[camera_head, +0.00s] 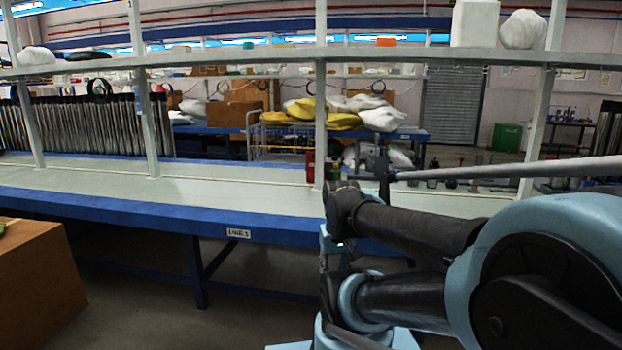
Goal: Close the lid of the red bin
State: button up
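No red bin with a clear lid can be made out. A small dark red object (310,165) shows by the white post at the back of the long bench. It is too small to tell whether it is a bin or has a lid. My arm's blue and dark links fill the right and lower middle of the view, folded in front of the bench. I cannot make out any gripper fingers in this view.
The long bench (120,190) with a blue front edge and a "LINE 1" label crosses the view. An overhead shelf (230,62) on white posts runs above it. A brown box (38,275) stands at lower left. The bench top's left half is mostly clear.

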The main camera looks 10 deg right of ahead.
aim_at(310, 156)
jog(key=z, duration=0.2)
jog(key=i, duration=1)
jog(key=u, duration=1.85)
jog(key=k, duration=0.85)
jog(key=z, duration=0.6)
